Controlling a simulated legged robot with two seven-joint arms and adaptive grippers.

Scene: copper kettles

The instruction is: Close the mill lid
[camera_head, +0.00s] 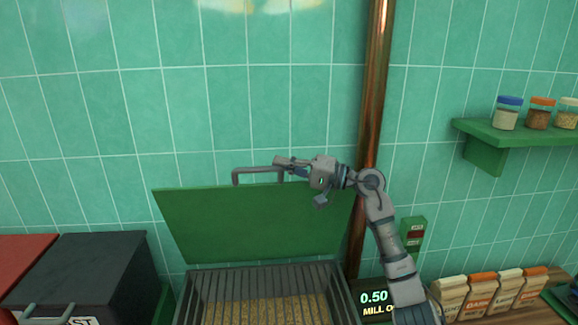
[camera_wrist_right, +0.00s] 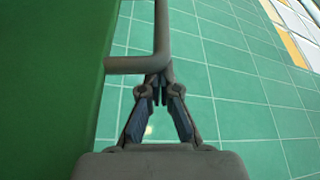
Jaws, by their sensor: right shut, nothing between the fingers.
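The mill lid (camera_head: 250,225) is a green panel standing open and tilted up behind the mill. The mill (camera_head: 188,288) is a grey ribbed bin with grain inside. A grey bar handle (camera_head: 255,169) runs along the lid's top edge; it also shows in the right wrist view (camera_wrist_right: 138,64). My right gripper (camera_head: 281,162) is at the right end of the handle, shut and empty. In the right wrist view its fingertips (camera_wrist_right: 159,88) are close together by the handle's bend; I cannot tell whether they touch it. My left gripper is out of view.
A copper pipe (camera_head: 377,90) runs up the tiled wall behind my right arm. A display (camera_head: 375,304) and green switch box (camera_head: 413,233) are right of the mill. A dark bin (camera_head: 85,265) stands left. Paper bags (camera_head: 480,300) and a jar shelf (camera_head: 520,133) are right.

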